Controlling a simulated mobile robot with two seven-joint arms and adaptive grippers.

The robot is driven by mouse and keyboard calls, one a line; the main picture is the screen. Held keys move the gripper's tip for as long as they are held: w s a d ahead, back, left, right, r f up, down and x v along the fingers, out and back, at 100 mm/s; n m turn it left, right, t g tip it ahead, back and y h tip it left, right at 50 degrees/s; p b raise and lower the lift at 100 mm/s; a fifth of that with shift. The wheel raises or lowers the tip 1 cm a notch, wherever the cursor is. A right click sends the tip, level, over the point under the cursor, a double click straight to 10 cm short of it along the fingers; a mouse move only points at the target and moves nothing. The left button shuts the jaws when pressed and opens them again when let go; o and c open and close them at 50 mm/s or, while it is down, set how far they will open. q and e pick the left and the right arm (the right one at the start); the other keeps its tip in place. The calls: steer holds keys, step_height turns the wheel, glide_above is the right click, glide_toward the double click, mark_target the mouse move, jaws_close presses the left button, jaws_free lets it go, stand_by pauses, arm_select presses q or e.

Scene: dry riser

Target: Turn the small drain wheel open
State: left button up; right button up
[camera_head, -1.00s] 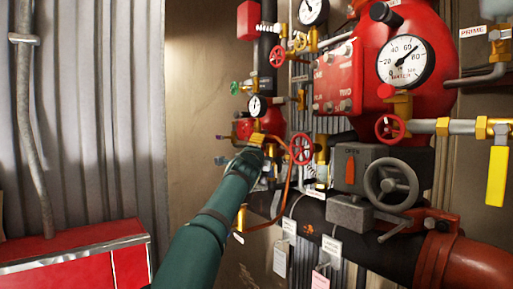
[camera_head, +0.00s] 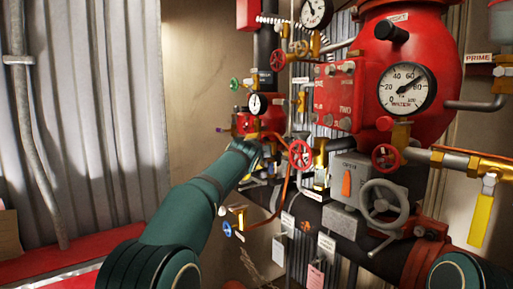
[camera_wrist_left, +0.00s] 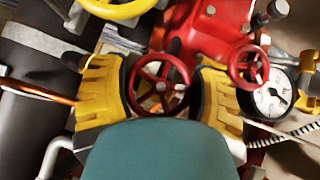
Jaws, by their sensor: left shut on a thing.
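A small red spoked handwheel (camera_wrist_left: 158,88) sits between the yellow fingers of my left gripper (camera_wrist_left: 162,90) in the left wrist view. The fingers are closed in on opposite sides of its rim. In the head view my left gripper (camera_head: 254,147) is at the lower pipework, left of another red handwheel (camera_head: 300,156). The held wheel is hidden there behind my gripper and wrist. I cannot read a label that names it as the drain wheel. My right gripper is not in view.
A large red valve body (camera_head: 405,45) with a gauge (camera_head: 407,89) stands right. A grey handwheel (camera_head: 384,203), a yellow lever (camera_head: 480,219) and a blue wheel (camera_head: 227,230) are nearby.

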arm_select(q)
steer(key=shift+f, duration=0.1)
steer(key=o, duration=1.2)
steer(key=shift+c, duration=0.2)
steer(key=shift+o, duration=0.2)
steer(key=shift+r, duration=0.2)
steer(key=shift+s, duration=0.1)
steer(key=v, duration=0.7)
steer(key=shift+s, duration=0.45)
steer(key=shift+d, duration=0.1)
